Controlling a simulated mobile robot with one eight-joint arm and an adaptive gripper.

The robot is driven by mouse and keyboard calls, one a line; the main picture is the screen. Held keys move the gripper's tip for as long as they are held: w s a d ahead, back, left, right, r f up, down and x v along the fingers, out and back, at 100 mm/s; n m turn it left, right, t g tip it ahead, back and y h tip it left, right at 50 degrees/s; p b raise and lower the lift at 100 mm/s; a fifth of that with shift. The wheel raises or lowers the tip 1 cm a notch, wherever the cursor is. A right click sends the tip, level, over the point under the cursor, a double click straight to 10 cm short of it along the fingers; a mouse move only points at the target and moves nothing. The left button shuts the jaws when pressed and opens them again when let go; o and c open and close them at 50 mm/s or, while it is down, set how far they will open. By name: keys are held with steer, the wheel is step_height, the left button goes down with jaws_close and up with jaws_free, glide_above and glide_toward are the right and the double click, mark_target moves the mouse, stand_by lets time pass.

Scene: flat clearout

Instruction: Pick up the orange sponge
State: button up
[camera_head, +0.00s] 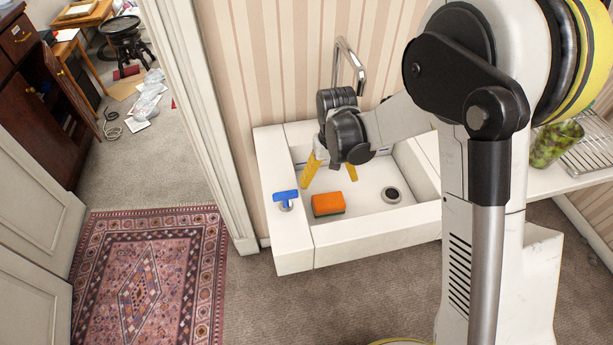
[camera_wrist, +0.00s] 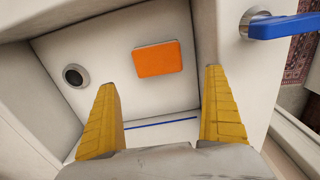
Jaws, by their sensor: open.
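The orange sponge (camera_head: 328,204) lies in the white sink basin, near its front left. Its top is orange and its lower side is green. In the wrist view the sponge (camera_wrist: 158,59) lies flat on the basin floor, beyond the fingertips and between their lines. My gripper (camera_head: 329,172) hangs over the basin, behind the sponge in the head view. Its two yellow fingers are spread wide with nothing between them. The wrist view also shows the open gripper (camera_wrist: 158,82), apart from the sponge.
The sink (camera_head: 295,262) has raised walls around the basin. A blue-handled tap or knob (camera_head: 286,195) stands on its left ledge. A metal faucet (camera_head: 349,65) rises behind. The drain (camera_head: 391,194) is right of the sponge. A jar (camera_head: 557,143) and wire rack (camera_head: 590,150) stand farther right.

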mark_target(329, 200)
step_height(329, 200, down, 6)
steer(key=shift+f+b, duration=0.2)
steer(key=shift+b, duration=1)
steer(key=f+b, duration=0.1)
steer(key=f, duration=0.2)
steer(key=f+b, duration=0.1)
steer(key=f, duration=0.1)
steer(key=shift+s+d+b, duration=0.25)
steer(key=shift+s+b, duration=0.1)
steer(key=shift+r, duration=0.1)
steer(key=c, duration=1)
